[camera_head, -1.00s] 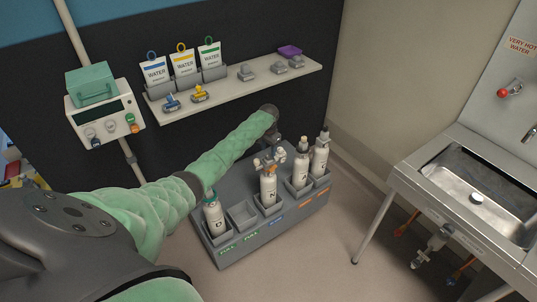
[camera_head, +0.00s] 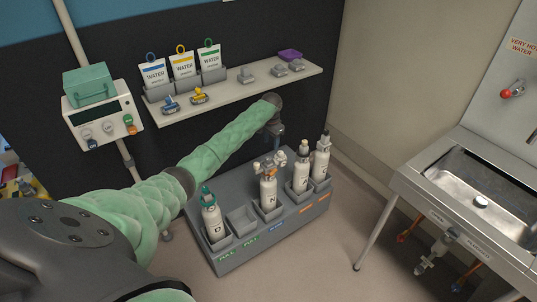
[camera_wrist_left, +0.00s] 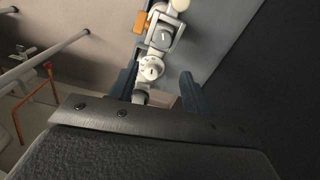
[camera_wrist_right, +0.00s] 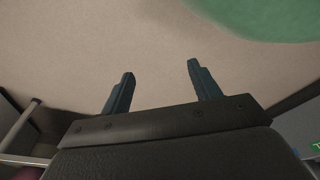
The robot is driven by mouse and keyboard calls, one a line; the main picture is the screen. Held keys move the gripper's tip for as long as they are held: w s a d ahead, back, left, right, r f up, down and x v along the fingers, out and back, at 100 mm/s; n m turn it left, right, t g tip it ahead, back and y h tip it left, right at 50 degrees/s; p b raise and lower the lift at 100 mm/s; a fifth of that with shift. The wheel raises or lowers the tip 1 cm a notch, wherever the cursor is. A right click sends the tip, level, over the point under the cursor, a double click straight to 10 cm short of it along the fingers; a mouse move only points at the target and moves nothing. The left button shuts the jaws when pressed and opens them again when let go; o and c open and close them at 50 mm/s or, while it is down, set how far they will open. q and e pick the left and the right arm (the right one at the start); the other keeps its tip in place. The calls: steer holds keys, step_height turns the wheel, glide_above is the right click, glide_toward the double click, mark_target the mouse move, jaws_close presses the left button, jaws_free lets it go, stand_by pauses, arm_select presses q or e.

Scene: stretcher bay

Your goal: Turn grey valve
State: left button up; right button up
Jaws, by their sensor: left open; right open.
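In the head view a white cylinder marked N (camera_head: 268,193) stands upright in a grey rack (camera_head: 240,258), with a valve assembly (camera_head: 268,165) with orange and pale knobs on top. My left gripper (camera_head: 277,138) points down just behind and above this top. In the left wrist view my left gripper (camera_wrist_left: 158,85) is open. A round pale grey knob (camera_wrist_left: 152,68) lies between its fingertips, with a grey part (camera_wrist_left: 161,38) and an orange part (camera_wrist_left: 140,20) beyond. I cannot tell whether the fingers touch it. My right gripper (camera_wrist_right: 158,78) is open and empty.
Other white cylinders stand close by in the rack, one (camera_head: 213,219) at the left and two at the right. A shelf (camera_head: 235,95) with water pouches and small valves is behind. A steel sink (camera_head: 480,190) is at the right. Floor between is clear.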

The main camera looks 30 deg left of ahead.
mark_target(268, 158)
arm_select(q)
steer(key=m+b, duration=0.1)
steer(key=b, duration=0.1)
steer(key=s+m+b, duration=0.1)
steer(key=m+b, duration=0.1)
steer(key=b, duration=0.1)
steer(key=f+m+b, duration=0.1)
steer(key=m+b, duration=0.1)
steer(key=shift+s+a+f+b, duration=0.1)
steer(key=shift+s+a+b, duration=0.05)
steer(key=shift+a+b, duration=0.2)
arm_select(e)
steer(key=w+a+r, duration=0.3)
steer(key=w+r, duration=0.1)
steer(key=r, duration=0.6)
steer(key=w+a+r, duration=0.3)
steer(key=r, duration=0.7)
arm_select(q)
step_height(268, 158, down, 6)
steer(key=shift+f+p, duration=0.1)
steer(key=shift+p, duration=0.95)
steer(key=shift+f, duration=0.75)
arm_select(e)
step_height(268, 158, down, 8)
steer(key=s+d, duration=0.2)
steer(key=shift+g, duration=0.3)
arm_select(q)
steer(key=shift+c, duration=0.2)
